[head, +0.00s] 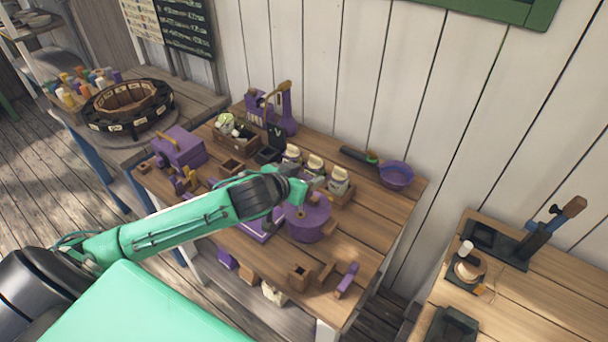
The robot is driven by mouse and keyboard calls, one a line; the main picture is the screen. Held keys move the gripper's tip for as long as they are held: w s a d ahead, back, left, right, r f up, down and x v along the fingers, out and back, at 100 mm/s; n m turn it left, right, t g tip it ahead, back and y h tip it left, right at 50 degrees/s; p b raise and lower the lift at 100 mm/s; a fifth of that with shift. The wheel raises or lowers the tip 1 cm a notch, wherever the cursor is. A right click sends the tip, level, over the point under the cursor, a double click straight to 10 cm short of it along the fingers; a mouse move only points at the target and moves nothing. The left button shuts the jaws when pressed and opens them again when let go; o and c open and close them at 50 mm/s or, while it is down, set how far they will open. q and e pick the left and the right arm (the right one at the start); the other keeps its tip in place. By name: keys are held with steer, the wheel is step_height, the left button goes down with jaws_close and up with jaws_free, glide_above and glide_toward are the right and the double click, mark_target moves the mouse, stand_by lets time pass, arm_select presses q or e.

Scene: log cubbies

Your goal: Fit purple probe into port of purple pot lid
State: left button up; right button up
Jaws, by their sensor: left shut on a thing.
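The purple pot (308,223) stands near the middle of the table with its purple lid (318,212) on top. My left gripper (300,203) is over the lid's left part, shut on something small. The thing between its fingers is too small and too hidden to make out, and I cannot tell whether it touches the lid. I cannot make out the port clearly, and I cannot say for sure which thing is the purple probe. A narrow purple piece (347,279) lies at the table's front right. My right gripper is not in view.
Jars (338,181) in a wooden rack stand close behind the pot. A purple bowl (397,175) is at the back right. A purple box (179,148) and purple machine (278,110) stand left and behind. A small wooden box (299,277) is in front.

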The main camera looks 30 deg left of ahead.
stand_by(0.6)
arm_select(q)
steer(key=shift+f+b, duration=0.55)
steer(key=shift+f, duration=0.75)
steer(key=shift+f+b, duration=0.8)
steer(key=shift+f, duration=0.55)
steer(key=shift+f+b, duration=1)
steer(key=shift+f, duration=0.65)
steer(key=o, duration=1.1)
steer(key=shift+c, duration=0.2)
